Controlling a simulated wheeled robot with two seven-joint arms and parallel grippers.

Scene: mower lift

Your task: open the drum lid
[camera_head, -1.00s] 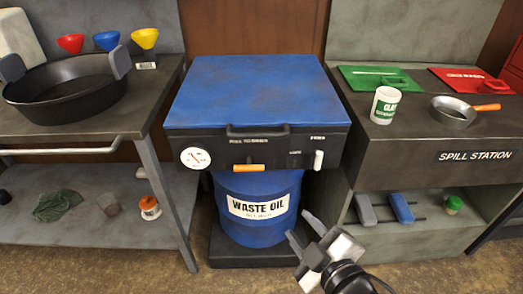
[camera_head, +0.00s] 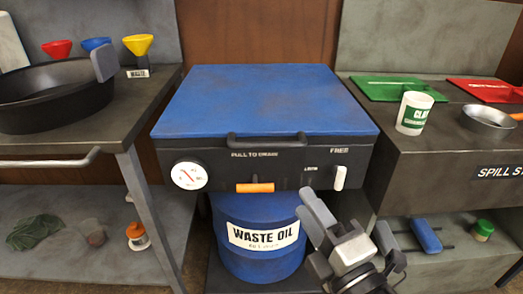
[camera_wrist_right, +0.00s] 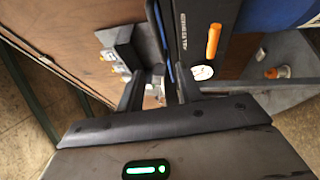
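The drum lid (camera_head: 265,100) is a wide blue slab lying flat and closed on a black housing. A black handle bar (camera_head: 267,141) runs along its front edge. Below it are an orange handle (camera_head: 255,188), a white lever (camera_head: 340,177) beside the word FREE, and a round dial (camera_head: 189,176). The blue waste oil drum (camera_head: 262,240) stands underneath. My right gripper (camera_head: 346,213) is open and empty, below the white lever in the picture. In the right wrist view its fingers (camera_wrist_right: 160,85) are apart, with the orange handle (camera_wrist_right: 213,40) to their right. My left gripper is not in view.
On the left bench are a black pan (camera_head: 55,98) and a yellow funnel (camera_head: 138,45). On the right, the spill station (camera_head: 440,150) holds a white-green can (camera_head: 414,113) and a small metal pan (camera_head: 488,121). A blue brush-like object (camera_head: 426,234) lies on its lower shelf.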

